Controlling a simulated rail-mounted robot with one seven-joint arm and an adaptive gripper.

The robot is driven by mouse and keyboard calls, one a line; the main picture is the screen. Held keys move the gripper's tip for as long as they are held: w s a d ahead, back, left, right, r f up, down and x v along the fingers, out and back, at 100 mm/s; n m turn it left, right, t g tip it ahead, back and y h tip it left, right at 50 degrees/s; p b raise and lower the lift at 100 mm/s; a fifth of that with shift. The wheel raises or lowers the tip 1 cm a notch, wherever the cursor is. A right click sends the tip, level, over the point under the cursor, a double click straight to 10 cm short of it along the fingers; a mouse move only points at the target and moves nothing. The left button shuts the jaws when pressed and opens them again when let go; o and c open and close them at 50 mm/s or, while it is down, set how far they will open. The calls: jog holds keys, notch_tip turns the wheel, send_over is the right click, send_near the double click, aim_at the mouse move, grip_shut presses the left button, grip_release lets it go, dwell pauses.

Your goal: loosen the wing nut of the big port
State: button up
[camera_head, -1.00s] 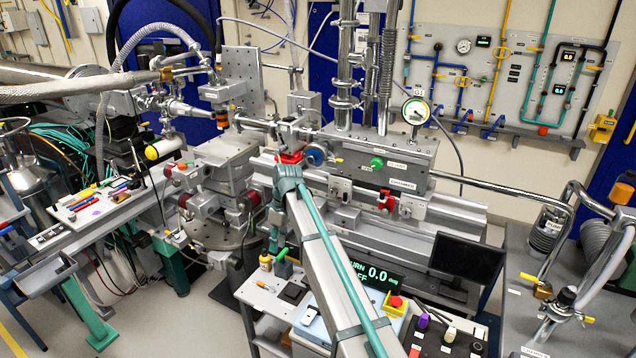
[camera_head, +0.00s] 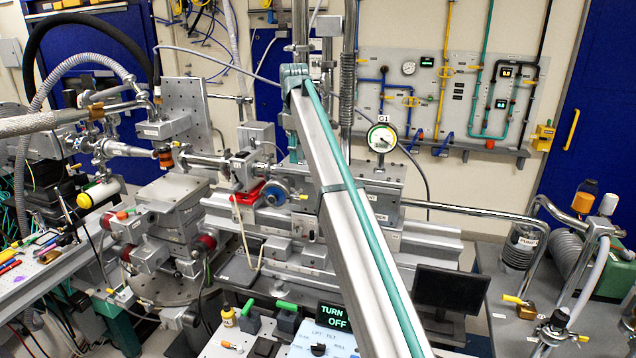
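The steel chamber box (camera_head: 388,212) stands in the middle of the bench, with its front largely hidden behind my silver arm link. A blue round fitting (camera_head: 275,193) with a small yellow lever (camera_head: 301,197) sits just left of the arm, beside a red block (camera_head: 246,193). No wing nut can be made out clearly, and I cannot tell which fitting is the big port. My arm link runs from the bottom right up to the top middle, across the chamber. My gripper cannot be seen, so its distance from the port cannot be told.
A dial gauge (camera_head: 381,138) stands above the chamber, just right of my arm. A dark monitor (camera_head: 450,290) and a steel pipe (camera_head: 470,211) lie to the right. A control panel reading TURN OFF (camera_head: 333,316) is below. A pale thin hose (camera_head: 245,250) hangs at centre left.

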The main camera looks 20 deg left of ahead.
aim_at(297, 191)
notch_tip(297, 191, down, 10)
jog(key=p, duration=0.4)
jog(key=shift+s+a+f, duration=0.1)
jog(key=shift+s+f, duration=0.05)
grip_shut()
